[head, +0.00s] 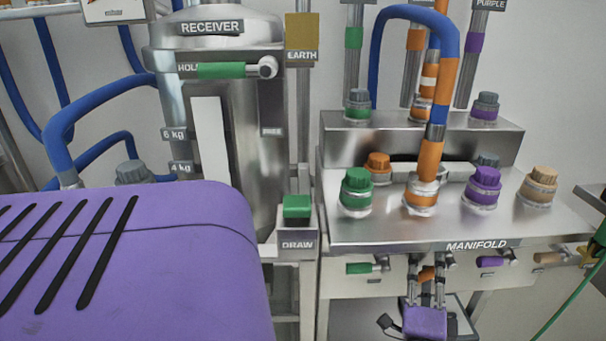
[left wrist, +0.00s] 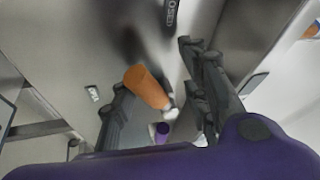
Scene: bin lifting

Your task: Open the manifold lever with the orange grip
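The manifold (head: 400,232) is a metal block with a row of levers along its front. The lever with the orange grip (head: 427,274) is between the green and purple ones, partly hidden by my left gripper (head: 426,282). In the left wrist view the orange grip (left wrist: 147,87) lies between the two black fingers of my left gripper (left wrist: 153,72). The fingers are apart, with a clear gap on the right finger's side; I cannot tell whether the left finger touches the grip. A purple grip (left wrist: 162,130) shows below it. My right gripper is not in view.
The green-grip lever (head: 360,267) is left of the gripper; purple (head: 490,261) and tan (head: 548,257) levers are right. Capped ports and an orange-banded pipe (head: 430,160) stand on the manifold. A receiver tank (head: 240,130) and a green DRAW button (head: 297,207) are left.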

